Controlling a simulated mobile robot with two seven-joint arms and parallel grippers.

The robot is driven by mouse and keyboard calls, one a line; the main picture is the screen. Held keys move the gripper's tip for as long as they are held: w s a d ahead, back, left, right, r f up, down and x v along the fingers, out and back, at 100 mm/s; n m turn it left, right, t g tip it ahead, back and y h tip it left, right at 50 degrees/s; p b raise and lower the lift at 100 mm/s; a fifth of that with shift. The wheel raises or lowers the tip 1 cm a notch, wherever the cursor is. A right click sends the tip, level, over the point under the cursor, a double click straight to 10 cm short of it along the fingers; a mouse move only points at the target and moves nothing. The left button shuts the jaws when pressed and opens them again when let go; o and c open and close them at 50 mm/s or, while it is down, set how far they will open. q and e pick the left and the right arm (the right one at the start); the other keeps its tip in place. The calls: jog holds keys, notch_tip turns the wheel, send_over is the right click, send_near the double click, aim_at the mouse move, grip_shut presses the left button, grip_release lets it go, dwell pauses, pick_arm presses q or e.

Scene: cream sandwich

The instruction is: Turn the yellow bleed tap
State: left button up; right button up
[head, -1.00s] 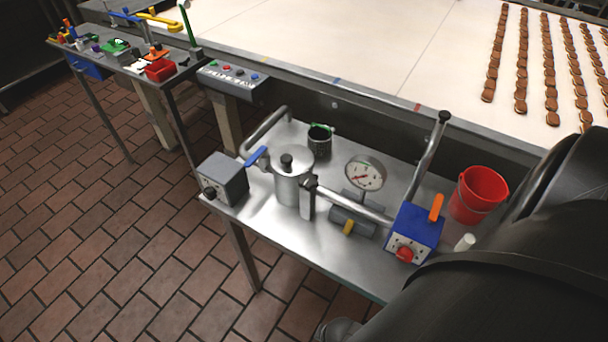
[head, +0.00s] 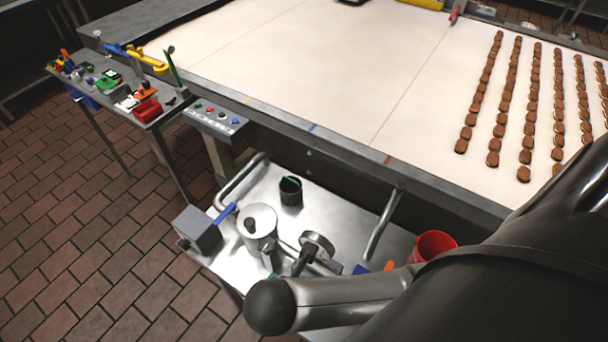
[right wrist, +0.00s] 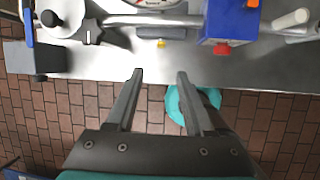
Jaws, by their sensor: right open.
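The yellow bleed tap (right wrist: 161,43) is a small knob under a grey cylinder (right wrist: 156,33) on the front side of the pipework, seen in the right wrist view. My right gripper (right wrist: 160,74) is open and empty. Its two fingers point toward the tap, one either side of its line, with a gap between fingertips and tap in the picture. In the head view the tap is hidden behind my right arm. The pressure gauge (head: 319,244) stands above the pipe and shows partly in the right wrist view. My left gripper is in neither view.
A silver pot (head: 258,222), a grey box (head: 198,229) and a black cup (head: 291,191) stand on the steel table (head: 335,205). A blue box (right wrist: 230,22) with a red knob (right wrist: 222,49) is right of the tap. A red bucket (head: 432,246) is farther right.

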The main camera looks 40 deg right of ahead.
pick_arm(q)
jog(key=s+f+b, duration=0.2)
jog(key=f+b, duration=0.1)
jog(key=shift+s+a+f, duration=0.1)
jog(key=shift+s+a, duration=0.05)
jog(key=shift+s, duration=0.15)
pick_arm(e)
jog(key=x, duration=1.5)
jog(key=shift+d+r, duration=0.15)
jog(key=shift+d, duration=0.25)
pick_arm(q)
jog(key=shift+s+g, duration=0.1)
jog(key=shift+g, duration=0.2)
pick_arm(e)
grip_shut()
